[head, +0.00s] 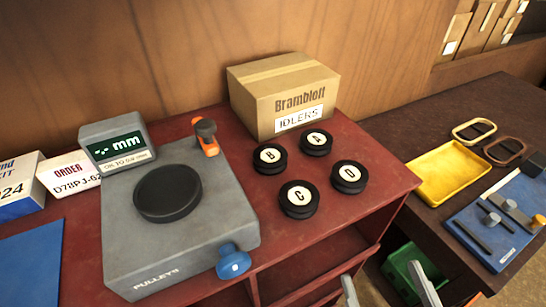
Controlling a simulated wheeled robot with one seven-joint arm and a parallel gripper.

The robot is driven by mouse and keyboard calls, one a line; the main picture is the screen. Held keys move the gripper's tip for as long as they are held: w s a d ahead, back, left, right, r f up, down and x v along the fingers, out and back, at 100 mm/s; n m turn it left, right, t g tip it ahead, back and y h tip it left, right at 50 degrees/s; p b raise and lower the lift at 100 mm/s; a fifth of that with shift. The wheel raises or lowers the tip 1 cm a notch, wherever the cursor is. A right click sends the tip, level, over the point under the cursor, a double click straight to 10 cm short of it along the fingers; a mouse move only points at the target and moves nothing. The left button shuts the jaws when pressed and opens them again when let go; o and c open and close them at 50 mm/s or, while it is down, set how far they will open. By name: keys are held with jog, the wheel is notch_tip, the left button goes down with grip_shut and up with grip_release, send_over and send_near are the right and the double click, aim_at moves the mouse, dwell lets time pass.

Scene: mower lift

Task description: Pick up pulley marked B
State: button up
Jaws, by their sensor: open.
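The pulley marked B (270,158) is a black disc with a white label, lying flat on the red bench top in front of the cardboard box. Pulley A (316,142) is to its right and a little farther back, pulley C (299,198) is nearer and to the right, and pulley D (349,176) is farther right. My gripper (388,293) shows at the bottom edge as two grey fingers, apart and empty. It is in front of the bench, well away from pulley B.
A grey gauge (125,240) with a black disc (168,193) and blue knob (233,262) stands left of the pulleys. The cardboard box (285,95) stands close behind them. A yellow tray (448,172) and blue tool board (500,215) lie on the dark table at right.

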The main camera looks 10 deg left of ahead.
aim_at(273, 158)
jog(key=w+a+r+y, duration=0.1)
jog(key=w+a+r, duration=0.2)
jog(key=w+a, duration=0.1)
jog(key=w+a+r+n+g+y, duration=0.1)
jog(key=w+a+r, duration=0.3)
jog(key=w, duration=0.2)
jog(key=w+a+r+y, duration=0.1)
jog(key=w+a+r, duration=0.2)
jog(key=w+a, duration=0.1)
jog(key=shift+w+a+r+g, duration=0.3)
jog(key=shift+w+a+r, duration=0.1)
jog(key=shift+w, duration=0.15)
jog(key=a, duration=0.1)
jog(key=a+g, duration=0.1)
jog(key=w+a+g, duration=0.1)
jog(key=shift+f+n, duration=0.25)
jog(key=shift+n, duration=0.15)
jog(key=f+g, duration=0.2)
jog(key=s+f, duration=0.1)
jog(key=shift+a+f+n+g, duration=0.25)
jog(key=shift+a+n+g, duration=0.05)
jog(key=shift+g, duration=0.1)
jog(key=shift+f, duration=0.25)
jog(key=shift+x, duration=0.95)
jog(key=shift+w+d+p+x, duration=0.15)
jog(key=shift+p+x, duration=0.3)
jog(key=shift+x, duration=1)
jog(key=shift+w+d+p+x, duration=0.15)
jog(key=shift+p+x, duration=0.3)
jog(key=shift+x, duration=0.95)
